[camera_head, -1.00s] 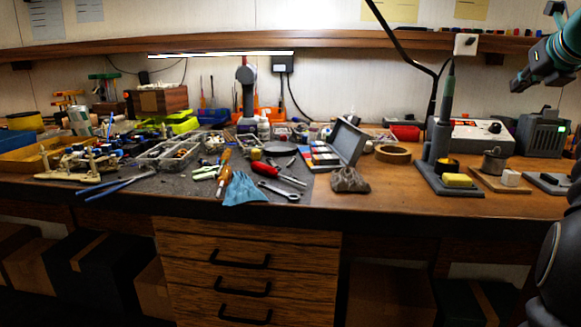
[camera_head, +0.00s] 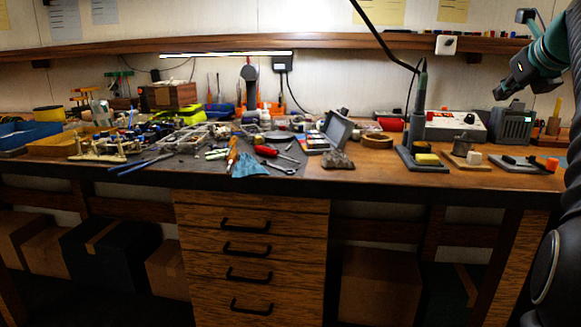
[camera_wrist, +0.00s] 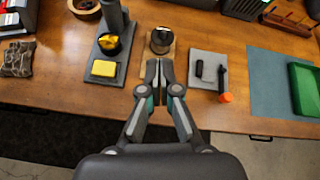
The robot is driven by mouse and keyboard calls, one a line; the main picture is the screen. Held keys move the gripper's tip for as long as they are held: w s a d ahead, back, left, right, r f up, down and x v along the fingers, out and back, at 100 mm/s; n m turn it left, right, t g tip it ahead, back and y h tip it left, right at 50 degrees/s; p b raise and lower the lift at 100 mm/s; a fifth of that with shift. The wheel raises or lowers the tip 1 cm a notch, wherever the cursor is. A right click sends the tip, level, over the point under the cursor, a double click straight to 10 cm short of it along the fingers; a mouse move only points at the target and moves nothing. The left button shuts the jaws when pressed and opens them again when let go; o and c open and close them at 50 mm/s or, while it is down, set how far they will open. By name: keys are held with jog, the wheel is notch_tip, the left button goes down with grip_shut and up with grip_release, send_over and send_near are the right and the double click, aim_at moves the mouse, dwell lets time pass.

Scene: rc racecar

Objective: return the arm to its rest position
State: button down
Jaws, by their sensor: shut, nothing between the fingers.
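My gripper (camera_head: 499,95) is at the right of the head view, raised in the air above the right end of the workbench (camera_head: 500,180). In the wrist view my gripper (camera_wrist: 158,65) points over the bench's front part, its two fingers together with nothing between them. My arm comes in from the right edge of the head view, with its dark lower links close to the camera. The fingers look clear of every object on the bench.
Near the gripper in the wrist view are a soldering stand with a yellow sponge (camera_wrist: 104,68), a round metal pot (camera_wrist: 161,40), a grey pad with an orange-tipped tool (camera_wrist: 226,97) and a green tray (camera_wrist: 305,88). A shelf (camera_head: 330,44) runs along the wall. Drawers (camera_head: 250,245) are below the bench.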

jog(key=s+a+f+n+g+y, duration=0.15)
jog(key=s+a+f+n, duration=0.25)
jog(key=a+f+n, duration=0.6)
jog(key=s+a+f+n+g+y, duration=0.15)
jog(key=s+a+f+n, duration=0.45)
jog(key=a, duration=0.6)
jog(key=s+a+f+n+g, duration=0.1)
jog(key=s+a+f+n, duration=0.3)
jog(key=s+f+n, duration=0.3)
jog(key=s+a+f+n+g, duration=0.1)
jog(key=s+a+f+n, duration=0.4)
jog(key=s+f+n, duration=0.3)
notch_tip(320, 180, down, 7)
jog(key=n, duration=0.4)
jog(key=shift+s+a+r+n+g+h, duration=0.2)
jog(key=shift+s+a+n+g+h, duration=0.1)
jog(key=shift+n+g+h, duration=0.1)
